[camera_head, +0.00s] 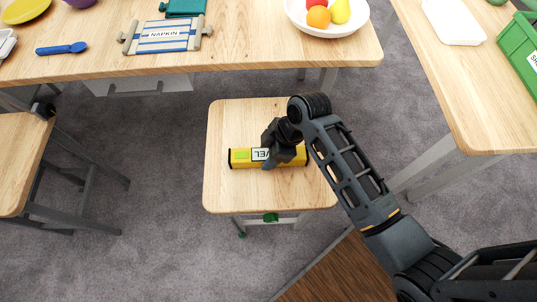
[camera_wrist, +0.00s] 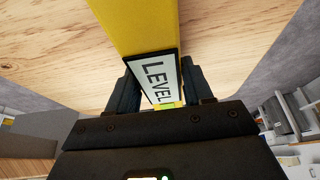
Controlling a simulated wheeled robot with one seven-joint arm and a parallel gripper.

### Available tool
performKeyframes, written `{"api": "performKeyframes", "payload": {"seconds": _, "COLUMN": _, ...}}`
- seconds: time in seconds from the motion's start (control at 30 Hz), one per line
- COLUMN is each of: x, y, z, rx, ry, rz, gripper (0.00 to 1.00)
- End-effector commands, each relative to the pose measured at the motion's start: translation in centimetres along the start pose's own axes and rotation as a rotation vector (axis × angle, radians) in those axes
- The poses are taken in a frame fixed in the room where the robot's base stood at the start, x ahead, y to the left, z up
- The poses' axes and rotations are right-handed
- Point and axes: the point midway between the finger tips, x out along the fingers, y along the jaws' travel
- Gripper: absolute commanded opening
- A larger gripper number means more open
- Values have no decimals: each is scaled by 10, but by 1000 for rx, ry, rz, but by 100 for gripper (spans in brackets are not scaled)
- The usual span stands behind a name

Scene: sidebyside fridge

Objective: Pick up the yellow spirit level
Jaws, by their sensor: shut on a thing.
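The yellow spirit level (camera_head: 241,158) lies along the small wooden table, with a white label reading "LEVEL" partly hidden by my gripper. My gripper (camera_head: 268,156) is over the level's middle in the head view, its fingers around it. In the wrist view the level (camera_wrist: 138,25) runs up from between the two dark fingers of my gripper (camera_wrist: 158,88), which are shut on its sides at the label. Whether the level touches the tabletop or is slightly above it, I cannot tell.
The small wooden table (camera_head: 225,190) is otherwise bare. Another table (camera_head: 440,80) stands at right, a stool (camera_head: 20,160) at left.

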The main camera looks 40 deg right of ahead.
Motion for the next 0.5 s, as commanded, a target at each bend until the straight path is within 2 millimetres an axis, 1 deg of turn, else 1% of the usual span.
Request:
{"api": "performKeyframes", "payload": {"seconds": 0.27, "x": -4, "y": 0, "z": -2, "rx": 0, "ry": 1, "rz": 2, "gripper": 10}}
{"api": "performKeyframes", "payload": {"seconds": 0.37, "x": -11, "y": 1, "z": -5, "rx": -1, "ry": 2, "rz": 3, "gripper": 10}}
{"api": "performKeyframes", "payload": {"seconds": 0.5, "x": -31, "y": 1, "z": -14, "rx": -3, "ry": 2, "rz": 3, "gripper": 10}}
